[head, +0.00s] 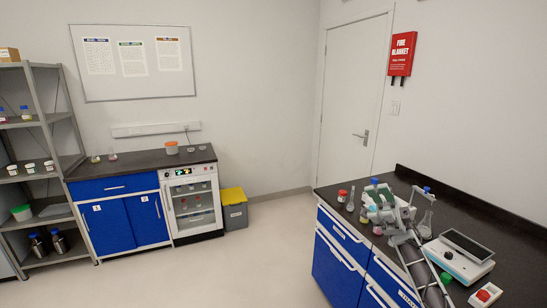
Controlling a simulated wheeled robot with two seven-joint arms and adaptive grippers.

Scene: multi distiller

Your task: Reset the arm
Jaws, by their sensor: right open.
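My right arm (425,268) comes in from the lower right and reaches over the black-topped bench (520,262). My right gripper (377,207) is open at its end, above the glassware on the bench. It overlaps several small bottles and flasks in the picture, so I cannot tell whether it touches any. My left gripper is not in view.
A clear conical flask (426,225) stands right of my gripper. A balance-like device (460,256) and a small box with a red button (485,295) are further right. A red-capped jar (342,196) stands left. Open floor (250,255) lies left of the bench.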

